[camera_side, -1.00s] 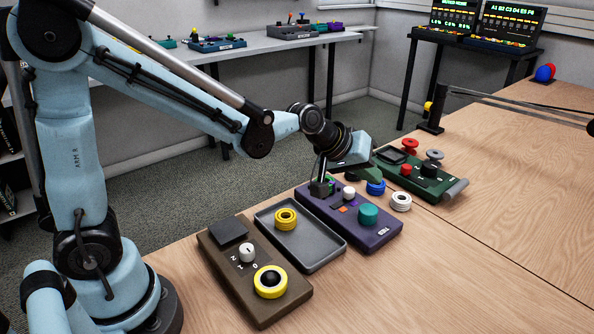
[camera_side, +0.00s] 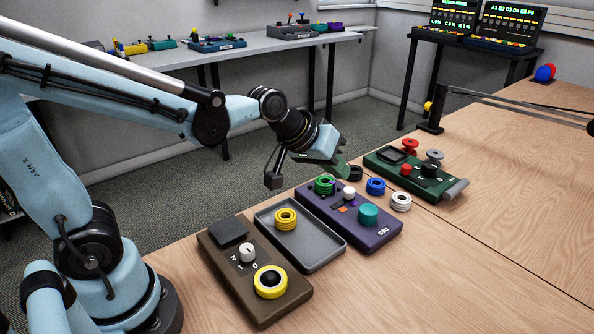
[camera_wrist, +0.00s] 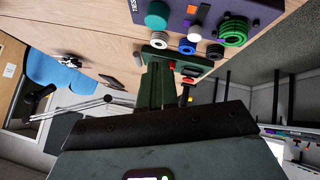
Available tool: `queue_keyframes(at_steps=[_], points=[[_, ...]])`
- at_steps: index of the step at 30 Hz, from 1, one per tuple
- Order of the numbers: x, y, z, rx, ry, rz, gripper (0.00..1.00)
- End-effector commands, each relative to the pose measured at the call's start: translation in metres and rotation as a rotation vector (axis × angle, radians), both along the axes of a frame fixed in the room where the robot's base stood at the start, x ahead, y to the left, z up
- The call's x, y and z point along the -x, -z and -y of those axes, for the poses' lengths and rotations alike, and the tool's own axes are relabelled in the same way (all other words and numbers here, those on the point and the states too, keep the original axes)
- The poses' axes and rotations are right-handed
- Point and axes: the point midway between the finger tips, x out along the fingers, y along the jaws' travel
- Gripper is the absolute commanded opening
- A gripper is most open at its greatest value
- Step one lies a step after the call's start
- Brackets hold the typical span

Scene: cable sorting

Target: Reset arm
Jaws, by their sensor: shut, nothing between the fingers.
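My gripper (camera_side: 338,168) hangs in the air near the far edge of the table, beyond the purple box. In the wrist view its dark fingers (camera_wrist: 160,80) are together and hold nothing. A green cable coil (camera_side: 325,184) lies at the far end of the purple box (camera_side: 378,237); it also shows in the wrist view (camera_wrist: 233,30). A black coil (camera_side: 355,173), a blue coil (camera_side: 376,186) and a white coil (camera_side: 401,201) lie beyond that box. A yellow coil (camera_side: 285,219) sits in the grey tray (camera_side: 318,264). The fingertips are partly hidden in the side view.
A brown box (camera_side: 225,262) with a yellow ring (camera_side: 270,281) stands at the near left. A green box (camera_side: 440,189) with red and grey spools stands further back. A metal bar (camera_side: 515,105) crosses the table at the right. The front right tabletop is clear.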

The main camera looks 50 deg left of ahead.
Motion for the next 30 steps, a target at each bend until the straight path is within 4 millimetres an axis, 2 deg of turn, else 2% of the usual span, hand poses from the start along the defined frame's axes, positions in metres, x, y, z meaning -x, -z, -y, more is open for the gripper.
queue_keyframes(at_steps=[1, 6, 13, 19, 30], points=[[0.015, -0.002, -0.005, -0.035, 0.016, -0.006, 0.00], [0.057, -0.003, -0.021, -0.154, 0.080, -0.026, 0.00], [0.101, 0.005, -0.037, -0.281, 0.151, -0.056, 0.00], [0.115, 0.010, -0.042, -0.327, 0.178, -0.068, 0.00], [0.115, 0.010, -0.042, -0.330, 0.180, -0.069, 0.00]])
